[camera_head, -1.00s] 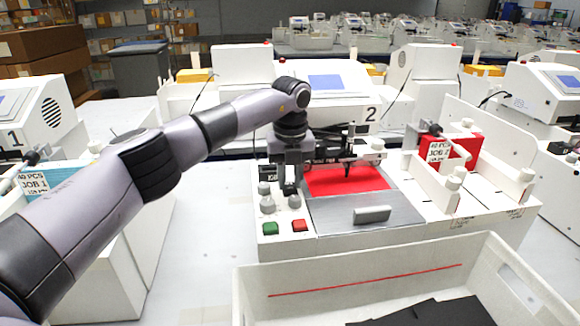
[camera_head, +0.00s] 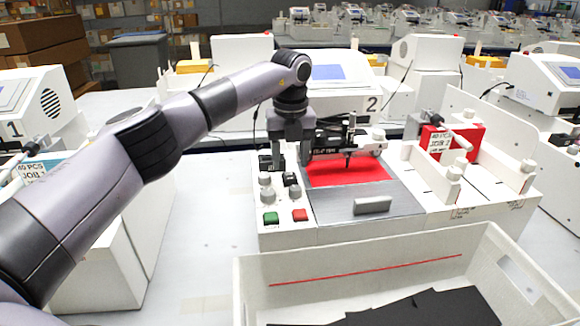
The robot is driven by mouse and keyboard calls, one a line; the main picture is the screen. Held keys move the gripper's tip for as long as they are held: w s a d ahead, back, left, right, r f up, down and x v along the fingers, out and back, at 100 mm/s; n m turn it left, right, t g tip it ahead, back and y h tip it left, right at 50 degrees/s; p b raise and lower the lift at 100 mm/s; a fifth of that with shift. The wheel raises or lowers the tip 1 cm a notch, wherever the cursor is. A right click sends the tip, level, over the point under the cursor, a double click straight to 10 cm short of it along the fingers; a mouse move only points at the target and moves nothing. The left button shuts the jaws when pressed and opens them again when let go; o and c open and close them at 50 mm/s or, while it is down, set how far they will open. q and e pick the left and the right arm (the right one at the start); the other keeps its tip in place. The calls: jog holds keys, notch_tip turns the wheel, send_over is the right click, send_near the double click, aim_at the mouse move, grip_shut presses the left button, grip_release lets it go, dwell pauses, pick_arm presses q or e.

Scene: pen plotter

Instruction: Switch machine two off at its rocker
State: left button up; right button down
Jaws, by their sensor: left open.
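Machine two (camera_head: 362,232) is the white plotter in the middle, with a "2" on its screen housing (camera_head: 355,108). Its left control panel has grey knobs, a green button (camera_head: 270,218) and a red button (camera_head: 299,215). A small black switch (camera_head: 290,179), which looks like the rocker, sits at the back of the panel beside the knobs. My left gripper (camera_head: 290,163) points down over the back of this panel, open and empty, with its fingers apart just behind the switch. Whether a finger touches the panel cannot be told. My right gripper is not in view.
The plotter's pen carriage (camera_head: 350,145) and red sheet (camera_head: 350,173) are close to the right of the gripper. A white bin (camera_head: 375,262) with black sheets stands in front. Machine one (camera_head: 35,108) is at the left. The table left of the panel is clear.

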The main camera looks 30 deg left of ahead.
aim_at(290, 177)
pick_arm(q)
jog(key=shift+s+d+r, duration=0.1)
jog(key=shift+r, duration=2.1)
